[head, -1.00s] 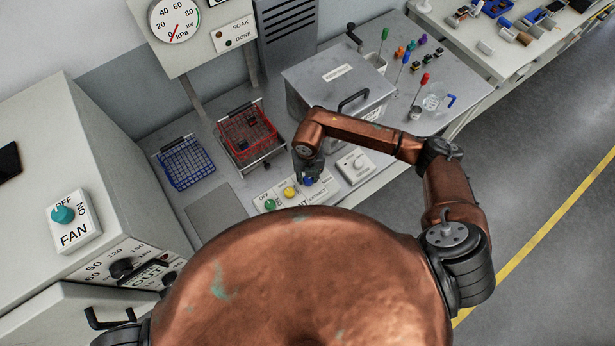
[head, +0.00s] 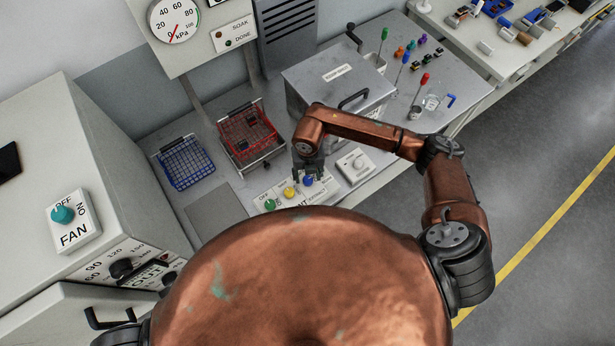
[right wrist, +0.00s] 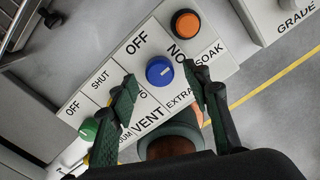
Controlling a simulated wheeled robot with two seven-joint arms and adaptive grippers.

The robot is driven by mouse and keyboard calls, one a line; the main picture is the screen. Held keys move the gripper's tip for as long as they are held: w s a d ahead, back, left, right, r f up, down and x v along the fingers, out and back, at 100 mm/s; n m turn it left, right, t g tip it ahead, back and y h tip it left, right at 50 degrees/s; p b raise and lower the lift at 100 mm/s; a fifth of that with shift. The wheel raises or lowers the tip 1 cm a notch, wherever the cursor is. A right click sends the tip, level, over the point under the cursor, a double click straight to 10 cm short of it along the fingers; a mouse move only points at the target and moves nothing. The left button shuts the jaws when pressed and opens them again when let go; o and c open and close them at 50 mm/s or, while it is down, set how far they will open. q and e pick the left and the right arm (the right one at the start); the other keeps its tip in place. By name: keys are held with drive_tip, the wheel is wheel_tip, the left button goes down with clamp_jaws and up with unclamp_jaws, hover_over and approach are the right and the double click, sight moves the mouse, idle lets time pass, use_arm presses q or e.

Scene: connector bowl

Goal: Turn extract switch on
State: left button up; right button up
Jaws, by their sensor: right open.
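The extract switch is a round blue knob (right wrist: 158,71) with a white mark, on a white panel (right wrist: 100,75) with OFF and ON labels. The label below it reads EXTRA, the rest hidden. I cannot tell for certain which label the mark points to. In the head view the blue knob (head: 308,181) sits at the right end of a row of knobs. My right gripper (right wrist: 168,92) is open, one finger on each side of the blue knob's near side, holding nothing. In the head view the right gripper (head: 308,169) is just behind the knob. My left gripper is out of view.
A yellow knob (head: 289,192) and a green knob (head: 270,204) share the panel. An orange SOAK button (right wrist: 187,24) is close beyond the blue knob. A grey box (head: 320,85) and red basket (head: 245,130) stand behind. A FAN switch (head: 62,214) is far left.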

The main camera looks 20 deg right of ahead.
sight(308, 179)
wheel_tip(308, 179, up, 11)
drive_tip(key=shift+f, duration=0.2)
idle(0.6)
